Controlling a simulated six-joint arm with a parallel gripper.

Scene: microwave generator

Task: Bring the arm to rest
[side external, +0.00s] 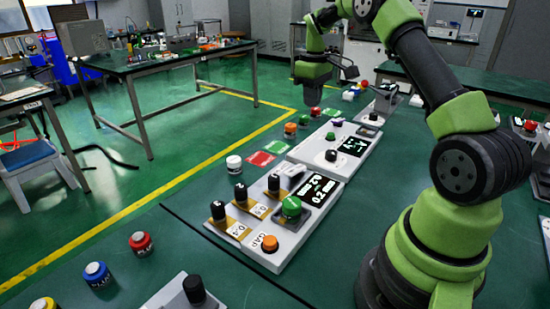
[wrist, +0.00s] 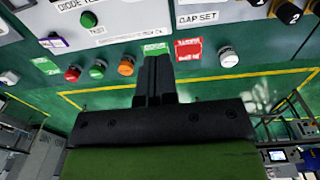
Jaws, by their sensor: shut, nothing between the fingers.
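My gripper (wrist: 155,60) is in the middle of the wrist view. Its two dark fingers are pressed together with nothing between them, in front of a wide dark bar and a green housing. In the side external view my green and black arm rises from the right, bends over at the top and hangs down near the far panels. The gripper end is small there, and its fingers cannot be made out.
A near panel (side external: 282,235) carries black knobs, a green knob (side external: 291,207) and an orange button (side external: 269,243). Another panel (side external: 340,150) stands behind it. Loose capped jars, red (side external: 140,243), blue (side external: 97,274) and white (side external: 234,164), stand on the green bench. Bare bench surface lies between them.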

